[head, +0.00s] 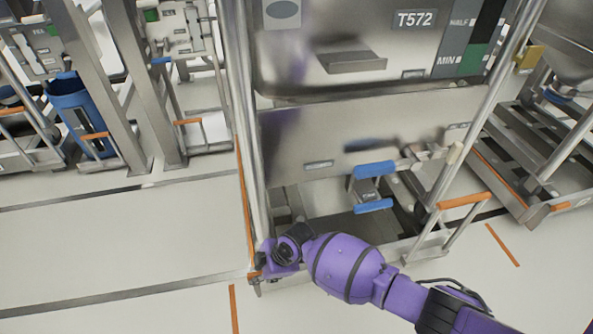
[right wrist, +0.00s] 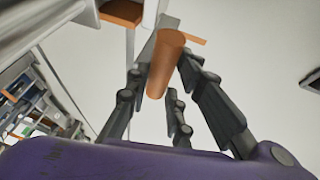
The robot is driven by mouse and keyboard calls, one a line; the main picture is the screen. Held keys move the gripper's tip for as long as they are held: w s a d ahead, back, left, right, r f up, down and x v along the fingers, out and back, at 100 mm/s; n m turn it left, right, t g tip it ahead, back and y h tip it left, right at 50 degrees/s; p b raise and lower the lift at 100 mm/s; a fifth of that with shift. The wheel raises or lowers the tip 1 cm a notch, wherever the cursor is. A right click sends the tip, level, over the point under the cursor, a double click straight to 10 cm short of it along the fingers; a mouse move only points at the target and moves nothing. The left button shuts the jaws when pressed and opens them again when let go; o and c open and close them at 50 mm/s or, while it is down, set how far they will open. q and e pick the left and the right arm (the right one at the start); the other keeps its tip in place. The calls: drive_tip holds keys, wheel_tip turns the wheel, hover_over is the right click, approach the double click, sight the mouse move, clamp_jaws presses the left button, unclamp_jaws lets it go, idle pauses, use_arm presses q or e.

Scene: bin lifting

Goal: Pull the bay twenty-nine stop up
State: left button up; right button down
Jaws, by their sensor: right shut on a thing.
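The steel bin marked T572 (head: 350,60) stands in a bay of bare metal posts and rails. My right gripper (head: 262,266) is at the bay's front left lower corner, and my purple arm and hand hide most of what it holds. In the right wrist view my right gripper (right wrist: 172,100) has its dark fingers closed around an orange round grip (right wrist: 166,64). I cannot read a bay number, so I cannot tell which bay's stop this grip belongs to. An orange-topped hoop (head: 463,200) stands at the bay's front right. My left gripper is not in view.
A blue-padded latch or pedal (head: 374,170) sits below the bin. Neighbouring bays at the upper left hold a blue bin (head: 75,105) and orange-topped hoops (head: 187,122). Another steel frame (head: 540,150) stands at the right. The pale floor in front is clear.

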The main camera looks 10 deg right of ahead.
drive_tip(key=c, duration=1.5)
unclamp_jaws()
drive_tip(key=shift+w+a+r, duration=0.15)
drive_tip(key=shift+r, duration=0.1)
drive_tip(key=shift+c, duration=0.2)
drive_tip(key=v, duration=1.2)
drive_tip(key=shift+f, duration=0.1)
